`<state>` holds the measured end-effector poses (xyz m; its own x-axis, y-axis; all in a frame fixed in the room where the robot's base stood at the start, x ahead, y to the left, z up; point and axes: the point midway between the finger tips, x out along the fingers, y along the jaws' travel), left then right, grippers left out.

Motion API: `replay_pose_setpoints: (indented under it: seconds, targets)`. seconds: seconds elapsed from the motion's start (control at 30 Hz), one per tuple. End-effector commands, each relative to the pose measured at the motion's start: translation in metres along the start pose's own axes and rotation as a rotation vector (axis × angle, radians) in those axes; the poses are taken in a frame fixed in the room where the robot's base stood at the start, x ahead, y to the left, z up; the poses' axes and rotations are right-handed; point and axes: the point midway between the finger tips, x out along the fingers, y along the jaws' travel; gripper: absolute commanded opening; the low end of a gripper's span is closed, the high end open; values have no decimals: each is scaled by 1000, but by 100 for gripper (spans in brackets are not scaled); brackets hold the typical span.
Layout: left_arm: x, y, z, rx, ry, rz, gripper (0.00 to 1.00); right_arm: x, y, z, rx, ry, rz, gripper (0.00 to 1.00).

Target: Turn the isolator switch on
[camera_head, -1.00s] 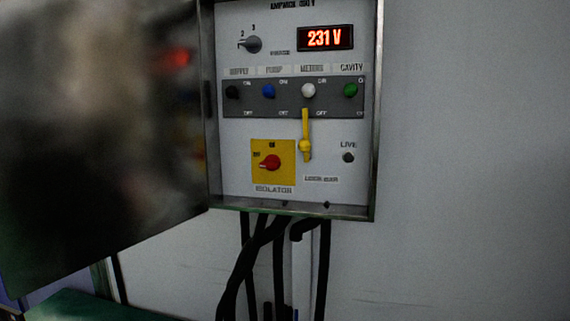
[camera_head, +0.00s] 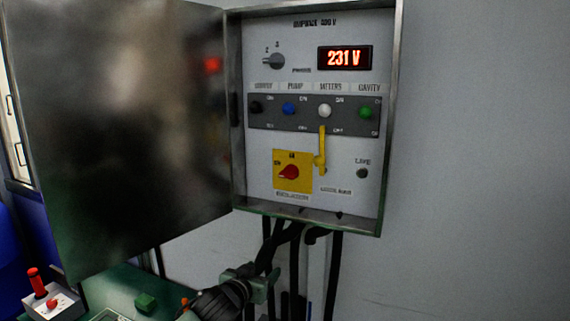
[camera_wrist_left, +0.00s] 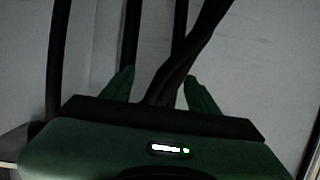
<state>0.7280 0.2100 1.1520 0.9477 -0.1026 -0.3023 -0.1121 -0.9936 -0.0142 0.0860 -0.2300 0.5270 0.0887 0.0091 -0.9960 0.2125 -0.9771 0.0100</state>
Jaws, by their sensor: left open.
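The isolator switch (camera_head: 289,172) is a red rotary knob on a yellow plate (camera_head: 306,184), low in the open wall cabinet (camera_head: 391,120). The knob's pointer is tilted, and the small labels around it are blurred. My left gripper (camera_head: 262,277) is below the cabinet, in front of the black cables and well under the switch. In the left wrist view its two green fingers (camera_wrist_left: 160,88) are apart, with black cables showing beyond and between them. The switch does not show in the left wrist view. My right gripper is not in view.
The cabinet door (camera_head: 120,130) stands open to the left. A yellow lever (camera_head: 321,150) hangs right of the switch, below the coloured knobs. Black cables (camera_head: 336,270) run down from the cabinet. A green surface with a red-handled control box (camera_head: 52,298) is at lower left.

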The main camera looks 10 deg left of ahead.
Motion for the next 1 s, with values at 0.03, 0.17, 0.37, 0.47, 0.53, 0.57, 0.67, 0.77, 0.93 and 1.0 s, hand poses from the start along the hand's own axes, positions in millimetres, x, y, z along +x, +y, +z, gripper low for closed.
replay_pose_setpoints:
  seconds: [0.03, 0.17, 0.37, 0.47, 0.53, 0.57, 0.67, 0.77, 0.93, 1.0]
  targets:
    - [-18, 8, -58, 5, 65, 15, 60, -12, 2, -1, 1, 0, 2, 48]
    - [-59, 26, -151, 4, 182, 48, 60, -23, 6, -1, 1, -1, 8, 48]
    - [-100, 38, -225, 0, 287, 76, 60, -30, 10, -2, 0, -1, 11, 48]
    - [-103, 40, -237, -2, 303, 81, 60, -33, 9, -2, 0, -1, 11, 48]
    - [-99, 41, -243, -4, 307, 82, 60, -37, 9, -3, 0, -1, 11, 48]
    - [-95, 41, -244, -4, 307, 82, 60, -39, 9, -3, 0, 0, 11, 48]
    - [-80, 42, -249, -3, 304, 81, 60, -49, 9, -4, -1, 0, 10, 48]
    - [-64, 44, -255, -4, 305, 82, 60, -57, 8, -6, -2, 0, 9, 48]
    - [-43, 45, -260, -3, 306, 82, 60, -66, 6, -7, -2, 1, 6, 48]
    - [-38, 46, -261, -4, 306, 82, 60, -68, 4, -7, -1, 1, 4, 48]
